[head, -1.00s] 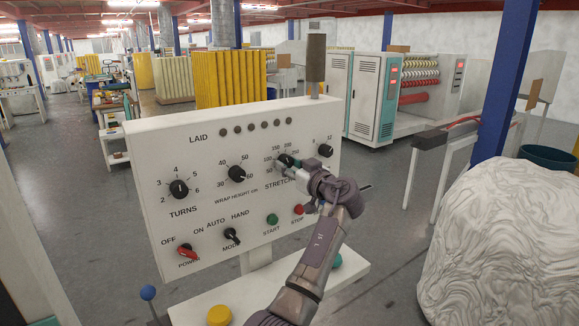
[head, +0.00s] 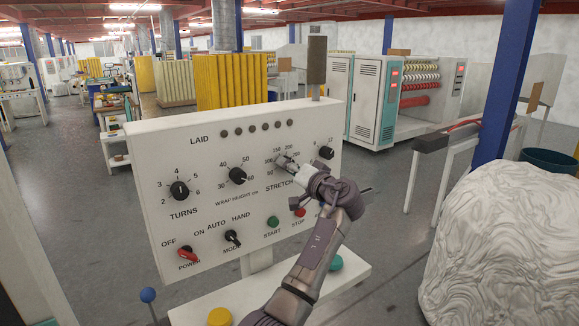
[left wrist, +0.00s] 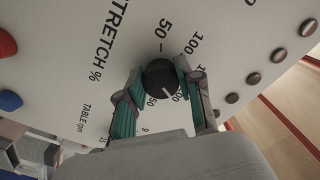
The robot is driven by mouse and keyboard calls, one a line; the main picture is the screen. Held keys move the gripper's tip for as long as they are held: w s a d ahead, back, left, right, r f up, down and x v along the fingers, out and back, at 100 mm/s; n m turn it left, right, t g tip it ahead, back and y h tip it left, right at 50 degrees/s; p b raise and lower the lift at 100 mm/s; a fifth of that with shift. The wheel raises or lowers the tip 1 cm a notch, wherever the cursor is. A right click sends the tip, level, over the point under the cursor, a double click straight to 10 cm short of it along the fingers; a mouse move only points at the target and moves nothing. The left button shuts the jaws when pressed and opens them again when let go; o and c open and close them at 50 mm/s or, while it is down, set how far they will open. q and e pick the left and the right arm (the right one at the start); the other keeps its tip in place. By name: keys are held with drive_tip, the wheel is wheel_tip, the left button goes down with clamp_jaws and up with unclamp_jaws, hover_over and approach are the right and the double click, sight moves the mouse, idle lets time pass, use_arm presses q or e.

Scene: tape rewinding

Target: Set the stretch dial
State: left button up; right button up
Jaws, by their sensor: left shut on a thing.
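The stretch dial (left wrist: 161,79) is a round black knob on the white control panel (head: 205,155). In the left wrist view it sits between my left gripper's two fingers (left wrist: 160,76), with green pads on both sides. Its white mark points toward the lower right in that view. Printed numbers ring the dial, and some are covered by the fingers. In the head view my left gripper (head: 285,161) is shut on the dial, above the STRETCH label, and hides most of it. My right gripper is not in view.
The turns dial (head: 179,190), wrap height dial (head: 237,176) and table dial (head: 326,152) are on the same panel. Below are the red power switch (head: 187,253), mode switch (head: 232,238) and green start button (head: 273,222). A white wrapped bulk (head: 505,250) stands at right.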

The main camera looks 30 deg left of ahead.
use_arm(q)
drive_tip(key=shift+s+r+m+p, duration=0.1)
drive_tip(key=shift+m+p, duration=1.2)
drive_tip(key=shift+m, duration=1)
drive_tip(key=shift+r+m+p, duration=0.1)
drive_tip(key=shift+m+p, duration=1.15)
drive_tip(key=shift+m, duration=1.05)
drive_tip(key=o, duration=1.2)
drive_tip(key=shift+c, duration=0.2)
drive_tip(key=v, duration=1.2)
